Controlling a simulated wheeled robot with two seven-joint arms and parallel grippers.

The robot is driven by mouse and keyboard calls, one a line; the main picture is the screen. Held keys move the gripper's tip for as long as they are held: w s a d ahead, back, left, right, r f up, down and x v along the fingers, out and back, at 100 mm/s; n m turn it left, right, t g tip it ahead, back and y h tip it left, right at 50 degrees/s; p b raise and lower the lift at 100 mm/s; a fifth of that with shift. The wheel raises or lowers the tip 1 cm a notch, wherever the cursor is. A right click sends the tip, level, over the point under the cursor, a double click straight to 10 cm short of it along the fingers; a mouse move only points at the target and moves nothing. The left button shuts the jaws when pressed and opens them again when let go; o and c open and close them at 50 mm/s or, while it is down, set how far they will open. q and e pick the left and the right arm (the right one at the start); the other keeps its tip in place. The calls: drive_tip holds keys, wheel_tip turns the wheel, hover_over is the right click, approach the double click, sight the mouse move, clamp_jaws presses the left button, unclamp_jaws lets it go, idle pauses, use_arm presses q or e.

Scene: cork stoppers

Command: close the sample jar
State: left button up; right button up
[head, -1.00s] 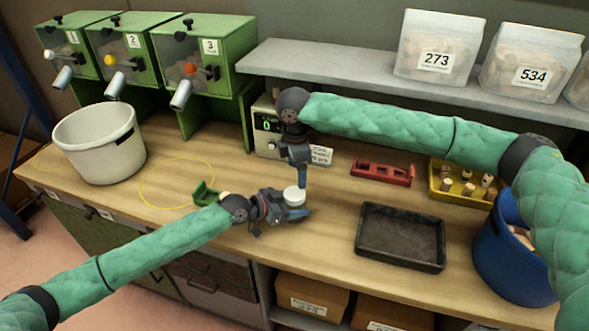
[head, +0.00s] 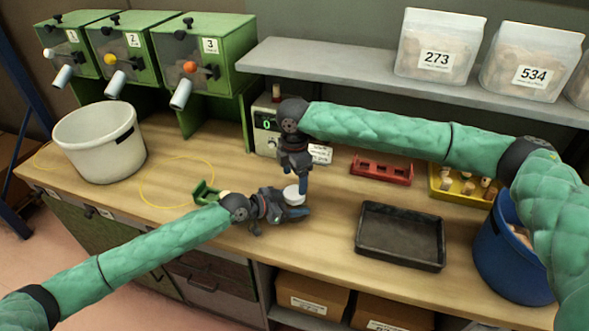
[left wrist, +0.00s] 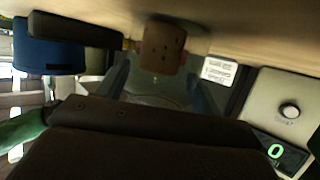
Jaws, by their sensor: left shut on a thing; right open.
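The sample jar is at my left gripper (head: 292,212) above the front middle of the bench, its body mostly hidden by the fingers in the head view. In the left wrist view a clear, glassy shape, the jar (left wrist: 160,92), lies between the two blue-grey fingers. My right gripper (head: 302,187) points down from above, open, with a blue finger beside the lid. Its other finger is hidden, and I cannot tell whether it touches the lid.
A black tray (head: 401,262), red rack (head: 381,169), yellow tray (head: 440,190) of corks and blue bin (head: 494,262) stand to the right. A device (head: 263,140) with a green 0 is behind my grippers. A white bucket (head: 73,146) and green holder (head: 204,193) are left.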

sight(294, 192)
drive_tip(key=shift+f, duration=2.6)
drive_tip(key=c, duration=1)
drive_tip(key=m, duration=0.4)
drive_tip(key=shift+m, duration=0.4)
drive_tip(key=o, duration=1.1)
drive_tip(key=shift+r, duration=2.3)
drive_tip(key=shift+c, duration=0.5)
